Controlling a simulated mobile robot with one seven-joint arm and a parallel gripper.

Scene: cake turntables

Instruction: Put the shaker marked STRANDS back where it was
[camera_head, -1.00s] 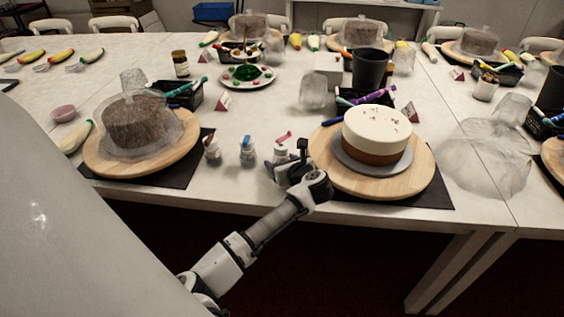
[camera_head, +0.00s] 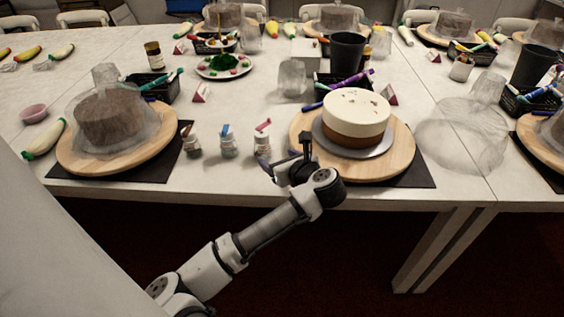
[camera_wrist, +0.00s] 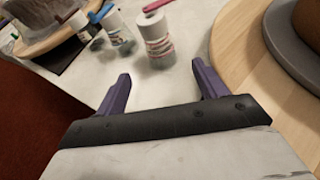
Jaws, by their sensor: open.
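Three small shakers stand upright in a row on the table: a left one (camera_head: 191,143), a middle one with a blue top (camera_head: 228,145) and a right one with a pink-red top (camera_head: 262,145). Their labels are too small or blurred to read, so I cannot tell which says STRANDS. My gripper (camera_head: 285,170) is open and empty, just in front and to the right of the right shaker. In the wrist view my gripper's purple fingers (camera_wrist: 161,72) are spread apart, with the right shaker (camera_wrist: 155,42) beyond them, apart from the tips.
A cream-and-brown cake (camera_head: 354,120) sits on a round wooden turntable (camera_head: 400,155) close to the right of my gripper. A wrapped cake (camera_head: 108,122) stands on another turntable (camera_head: 75,155) at left. The table's front edge runs below my gripper.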

